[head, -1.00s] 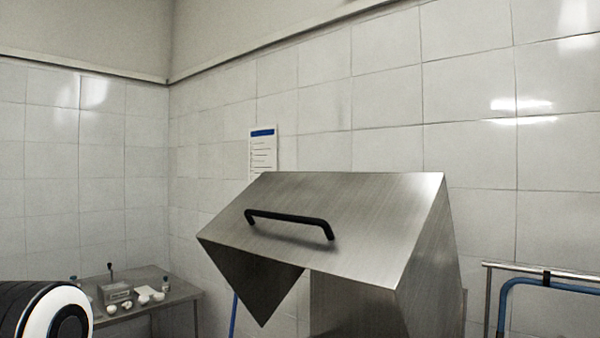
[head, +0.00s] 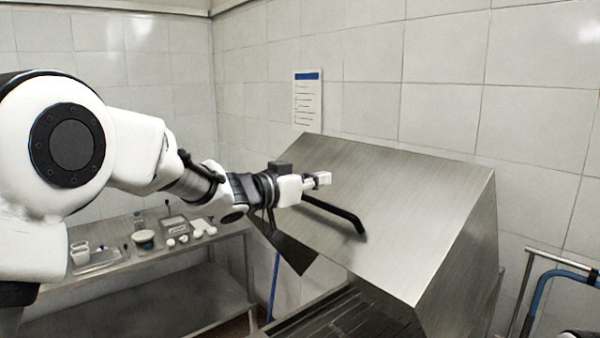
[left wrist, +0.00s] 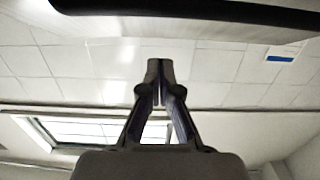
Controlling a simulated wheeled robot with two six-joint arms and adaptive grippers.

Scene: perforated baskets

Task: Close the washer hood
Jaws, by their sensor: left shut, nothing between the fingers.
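The washer hood (head: 400,200) is a brushed steel box that stands raised and tilted, with a dark opening under its front edge. Its black bar handle (head: 343,216) runs across the sloped front face. My left gripper (head: 324,179) is shut and empty, at the handle's left end in the head view, which the wrist partly hides. I cannot tell whether it touches the hood. In the left wrist view the shut fingers (left wrist: 160,75) point toward a dark bar, likely the handle (left wrist: 200,12), across the top, apart from them. My right gripper is not in view.
A dark ribbed rack surface (head: 345,318) lies below the hood. A steel side table (head: 130,262) with bowls and small items stands at the left. A blue-railed trolley (head: 540,290) is at the right. A notice (head: 308,100) hangs on the tiled wall.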

